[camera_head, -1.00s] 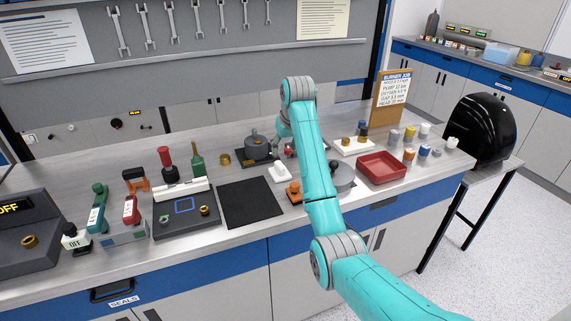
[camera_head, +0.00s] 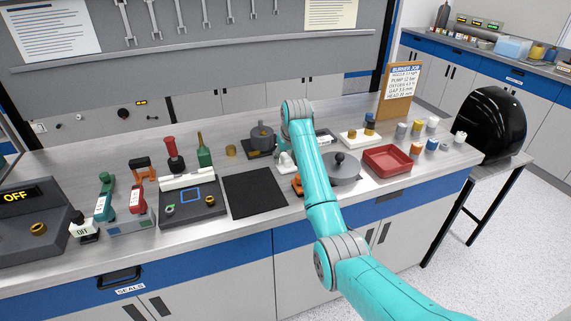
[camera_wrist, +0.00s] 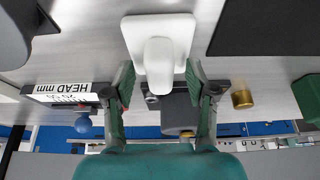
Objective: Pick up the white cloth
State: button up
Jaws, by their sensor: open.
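The white cloth (camera_wrist: 143,25) lies on the bench, a flat square with a raised, rounded peak in its middle. In the head view, it shows in part (camera_head: 286,160) just left of my arm, between the black mat and the grey pot. My gripper (camera_wrist: 160,78) is open and empty in the wrist view. Its two fingers stand apart, one on each side of the peak's lower end. I cannot tell whether they touch it. In the head view my gripper is mostly hidden behind my arm.
A grey pot (camera_head: 262,136) stands behind the cloth. A black mat (camera_head: 254,193) lies to its left, and a gauge marked HEAD mm (camera_wrist: 62,94) is close by. A grey disc (camera_head: 342,170) and red tray (camera_head: 388,160) are to the right. A brass piece (camera_wrist: 242,97) stands near the pot.

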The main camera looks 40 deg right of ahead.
aim_at(285, 156)
grip_shut()
dwell(0.3)
notch_tip(285, 156, up, 10)
dwell(0.5)
jog(key=c, duration=0.9)
grip_release()
grip_shut()
